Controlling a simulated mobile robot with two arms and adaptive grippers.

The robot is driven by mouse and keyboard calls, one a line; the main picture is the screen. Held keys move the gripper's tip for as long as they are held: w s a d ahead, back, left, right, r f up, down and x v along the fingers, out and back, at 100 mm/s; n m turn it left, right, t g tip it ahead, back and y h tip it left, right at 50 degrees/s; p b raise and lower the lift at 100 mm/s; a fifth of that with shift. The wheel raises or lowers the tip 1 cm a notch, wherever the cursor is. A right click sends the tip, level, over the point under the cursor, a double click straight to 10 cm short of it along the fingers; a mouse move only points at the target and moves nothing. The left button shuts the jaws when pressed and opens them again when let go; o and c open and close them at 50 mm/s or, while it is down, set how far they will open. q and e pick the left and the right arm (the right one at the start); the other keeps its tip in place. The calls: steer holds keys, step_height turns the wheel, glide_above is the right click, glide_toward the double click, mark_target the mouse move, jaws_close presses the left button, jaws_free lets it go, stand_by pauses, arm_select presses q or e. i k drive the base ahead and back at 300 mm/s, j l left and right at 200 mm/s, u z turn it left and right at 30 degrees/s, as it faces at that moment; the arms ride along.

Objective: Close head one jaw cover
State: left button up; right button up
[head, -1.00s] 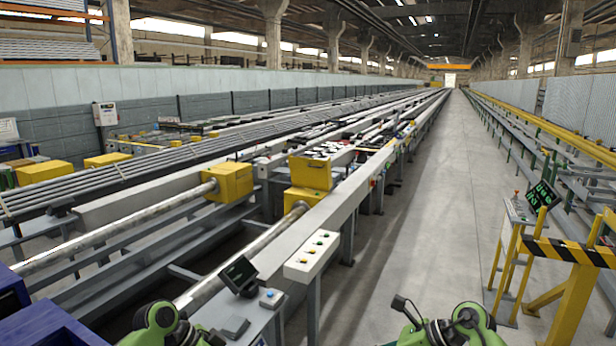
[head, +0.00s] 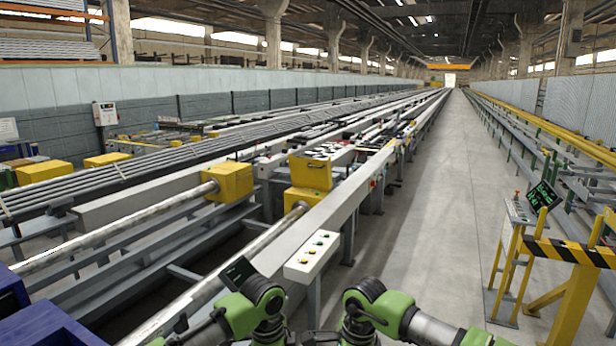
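Two yellow heads sit on the runout line, left of the walkway. The nearer yellow head (head: 304,199) has a grey bar running into its front, and a yellow panel (head: 309,174) with a dark handle-like strip stands above it. The other yellow head (head: 230,182), to its left, is boxy, with a bar at its front. I cannot tell which one is head one or make out its jaws. Green joints of both my arms show at the bottom centre, well short of the heads.
A grey panel with several buttons (head: 312,255) stands just beyond my arms. A striped yellow barrier (head: 566,252) and a control stand (head: 518,210) are at right. The walkway (head: 430,210) is clear.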

mark_target(305, 173)
steer(key=i+j, duration=0.15)
steer(key=i, duration=0.55)
steer(key=i+j, duration=0.15)
steer(key=i, duration=0.6)
